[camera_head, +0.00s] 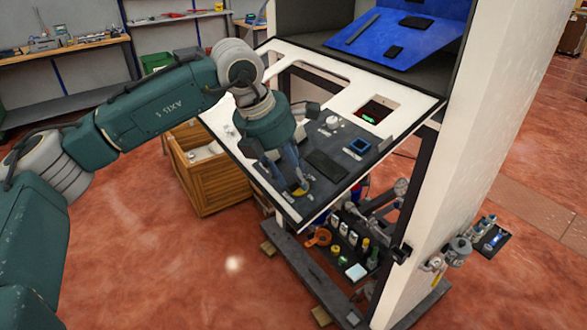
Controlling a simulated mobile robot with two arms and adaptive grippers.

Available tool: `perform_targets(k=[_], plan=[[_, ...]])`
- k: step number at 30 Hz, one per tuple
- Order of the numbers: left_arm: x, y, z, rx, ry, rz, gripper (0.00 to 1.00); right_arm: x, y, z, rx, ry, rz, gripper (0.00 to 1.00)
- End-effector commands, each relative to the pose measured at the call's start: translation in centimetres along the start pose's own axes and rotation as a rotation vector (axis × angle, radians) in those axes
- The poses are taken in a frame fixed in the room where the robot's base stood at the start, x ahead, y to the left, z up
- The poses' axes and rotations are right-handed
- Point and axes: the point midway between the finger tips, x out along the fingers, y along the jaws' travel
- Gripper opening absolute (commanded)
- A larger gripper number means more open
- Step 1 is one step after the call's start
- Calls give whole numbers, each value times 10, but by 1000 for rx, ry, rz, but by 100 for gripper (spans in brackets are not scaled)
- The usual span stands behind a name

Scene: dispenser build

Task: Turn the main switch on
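My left gripper (284,172) reaches down over the front of the dark control panel (318,192). Its fingertips are at a small round yellow part (304,187), which looks like the main switch. The fingers cover part of it, so I cannot tell which way its knob is turned. I also cannot tell whether the fingers touch it or grip it. My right gripper is not in view.
The tilted panel also carries a blue-framed part (359,146) and a white knob (333,122). A wooden crate (205,184) stands behind on the floor. The cabinet's white side wall (470,130) rises at right. Below are several fittings on a shelf. The red floor in front is clear.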

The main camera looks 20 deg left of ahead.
Motion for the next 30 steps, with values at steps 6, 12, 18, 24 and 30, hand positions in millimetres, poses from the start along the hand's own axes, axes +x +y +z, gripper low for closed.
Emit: perform_targets(k=[6,12,18,24,30], plan=[[7,0,0,2,0,0,35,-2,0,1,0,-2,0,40],[7,0,0,1,0,0,27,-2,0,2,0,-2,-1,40],[6,0,0,1,-1,0,0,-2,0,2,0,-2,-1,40],[6,0,0,9,-2,0,0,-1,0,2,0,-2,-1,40],[7,0,0,64,-4,0,0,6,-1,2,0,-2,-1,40]])
